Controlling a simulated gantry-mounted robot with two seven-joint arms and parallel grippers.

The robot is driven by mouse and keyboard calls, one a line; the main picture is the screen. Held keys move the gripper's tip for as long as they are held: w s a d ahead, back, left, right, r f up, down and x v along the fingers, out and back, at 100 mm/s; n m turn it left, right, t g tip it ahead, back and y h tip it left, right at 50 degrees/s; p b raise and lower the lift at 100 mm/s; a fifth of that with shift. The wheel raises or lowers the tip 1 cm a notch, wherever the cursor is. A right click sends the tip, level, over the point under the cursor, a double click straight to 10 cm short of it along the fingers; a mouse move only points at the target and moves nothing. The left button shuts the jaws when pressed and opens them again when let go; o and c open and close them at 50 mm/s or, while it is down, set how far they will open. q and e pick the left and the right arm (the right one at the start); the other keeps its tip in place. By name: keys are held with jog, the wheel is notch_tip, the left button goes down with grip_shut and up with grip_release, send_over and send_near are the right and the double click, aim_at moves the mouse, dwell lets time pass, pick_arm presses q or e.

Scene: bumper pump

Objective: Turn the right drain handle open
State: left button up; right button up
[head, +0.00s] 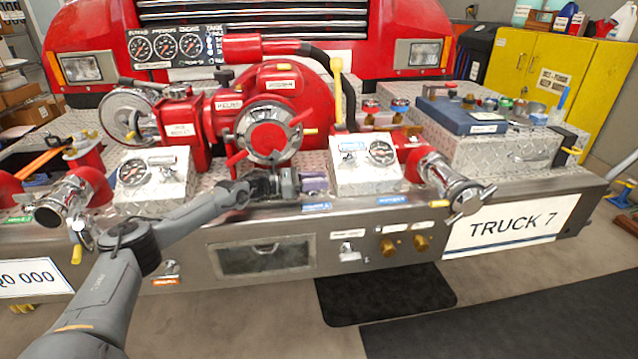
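The right outlet (458,190), a chrome fitting with a spoked cap, sticks out at the right end of the truck's bumper. A small yellow handle (440,203) shows by its underside; I take it for the right drain handle, and its exact angle is too small to tell. My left arm comes in from the bottom left. My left gripper (290,184) is over the middle of the bumper, in front of the red pump and well to the left of the yellow handle. I cannot make out whether its fingers are apart. My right gripper is not in view.
Gauge panels (366,162) stand on the diamond-plate deck. The red pump (278,120) is between them. Brass knobs (421,242) stick out of the bumper front. A yellow handle (76,253) hangs below the left outlet (65,200). A blue case (466,116) lies at the back right.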

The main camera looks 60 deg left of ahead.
pick_arm(q)
jog(key=shift+w+d, duration=0.2)
jog(key=shift+w, duration=0.05)
grip_shut()
dwell(0.4)
